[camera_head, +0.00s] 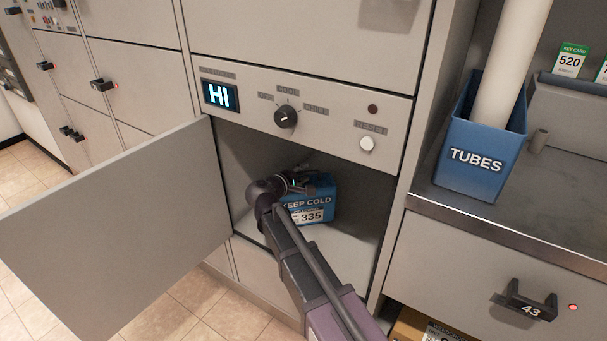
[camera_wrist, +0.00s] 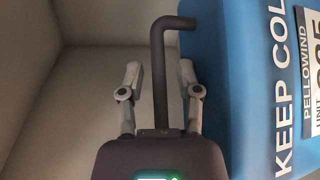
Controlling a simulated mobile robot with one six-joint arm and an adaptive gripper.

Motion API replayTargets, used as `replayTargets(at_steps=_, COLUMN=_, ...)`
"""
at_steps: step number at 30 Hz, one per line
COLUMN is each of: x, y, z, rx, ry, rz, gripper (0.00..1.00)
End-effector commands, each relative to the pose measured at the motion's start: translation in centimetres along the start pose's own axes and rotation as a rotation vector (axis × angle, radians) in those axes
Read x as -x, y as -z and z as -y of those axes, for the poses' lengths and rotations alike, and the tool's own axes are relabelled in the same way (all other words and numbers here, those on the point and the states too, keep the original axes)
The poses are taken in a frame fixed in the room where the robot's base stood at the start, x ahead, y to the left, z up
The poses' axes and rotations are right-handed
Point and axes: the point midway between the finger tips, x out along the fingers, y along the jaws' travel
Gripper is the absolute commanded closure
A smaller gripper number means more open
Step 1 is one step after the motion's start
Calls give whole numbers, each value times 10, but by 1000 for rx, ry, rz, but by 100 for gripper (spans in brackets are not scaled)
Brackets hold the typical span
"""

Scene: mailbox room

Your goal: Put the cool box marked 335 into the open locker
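The blue cool box (camera_head: 320,200), labelled KEEP COLD and 335, is inside the open locker (camera_head: 345,248), towards its back. My arm hides part of the box's left side and front. In the wrist view the box (camera_wrist: 252,100) fills the right side, with its lettering turned sideways. My gripper (camera_head: 300,182) is inside the locker at the box's upper left. In the wrist view my gripper (camera_wrist: 158,72) has its two fingers apart, to the left of the box. A dark bent rod (camera_wrist: 158,75) stands between the fingers, with no box between them.
The locker door (camera_head: 120,235) stands wide open on the left. Above the opening is a panel with a HI display (camera_head: 220,95), a dial (camera_head: 286,116) and a reset button (camera_head: 367,144). A blue TUBES bin (camera_head: 475,165) stands on the right counter, above drawer 43 (camera_head: 525,305).

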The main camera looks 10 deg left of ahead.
Motion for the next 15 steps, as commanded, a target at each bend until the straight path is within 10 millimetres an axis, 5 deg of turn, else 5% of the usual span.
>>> replayTargets(at_steps=15, x=1, y=-1, z=-4, rx=0, ry=0, rz=0, gripper=50)
